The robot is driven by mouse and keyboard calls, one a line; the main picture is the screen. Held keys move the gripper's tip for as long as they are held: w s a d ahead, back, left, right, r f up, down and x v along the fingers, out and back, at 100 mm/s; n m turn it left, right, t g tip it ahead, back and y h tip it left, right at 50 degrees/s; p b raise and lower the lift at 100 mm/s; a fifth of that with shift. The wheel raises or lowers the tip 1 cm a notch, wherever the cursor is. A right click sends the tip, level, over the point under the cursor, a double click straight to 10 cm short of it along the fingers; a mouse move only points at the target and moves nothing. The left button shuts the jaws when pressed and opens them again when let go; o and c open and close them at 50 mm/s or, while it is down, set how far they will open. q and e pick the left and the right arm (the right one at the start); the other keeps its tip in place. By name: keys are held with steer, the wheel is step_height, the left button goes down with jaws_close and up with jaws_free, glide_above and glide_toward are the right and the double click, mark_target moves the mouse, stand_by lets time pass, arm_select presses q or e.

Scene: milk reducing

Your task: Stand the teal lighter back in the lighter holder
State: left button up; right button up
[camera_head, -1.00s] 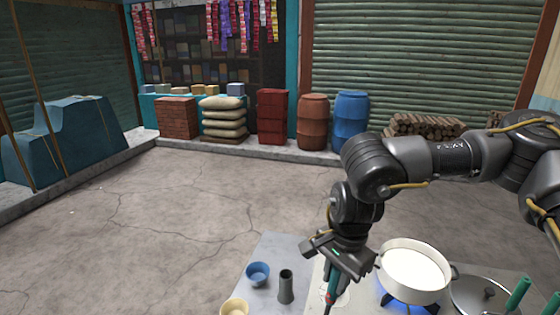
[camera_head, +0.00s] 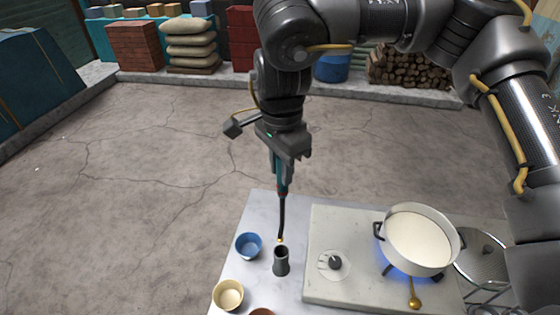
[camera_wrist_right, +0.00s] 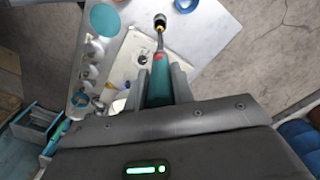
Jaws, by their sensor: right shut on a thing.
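My right gripper (camera_head: 281,160) is shut on the teal lighter (camera_head: 280,182) and holds it nearly upright, with its long black stem pointing down. The dark grey lighter holder (camera_head: 281,264) stands upright on the table. In the head view the brass stem tip shows just above the holder's mouth; I cannot tell how exactly it lines up in depth. In the right wrist view the teal handle (camera_wrist_right: 160,84) sits between the two fingers, its stem reaching away toward the top. My left gripper is not in view.
A blue bowl (camera_head: 248,246) stands just left of the holder, and a cream bowl (camera_head: 228,295) nearer the front. To the right is the stove (camera_head: 340,290) with a white pot (camera_head: 420,240) of milk over a blue flame. A glass lid (camera_head: 482,258) lies farther right.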

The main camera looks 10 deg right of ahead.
steer(key=shift+f+b, duration=2.45)
steer(key=shift+f, duration=0.15)
steer(key=shift+f+b, duration=2.45)
steer(key=shift+f, duration=2.1)
steer(key=o, duration=1.1)
steer(key=shift+c, duration=0.2)
steer(key=shift+w+r, duration=0.1)
steer(key=shift+r, duration=0.4)
step_height(320, 180, up, 10)
steer(key=shift+f+b, duration=0.1)
steer(key=shift+b, duration=0.4)
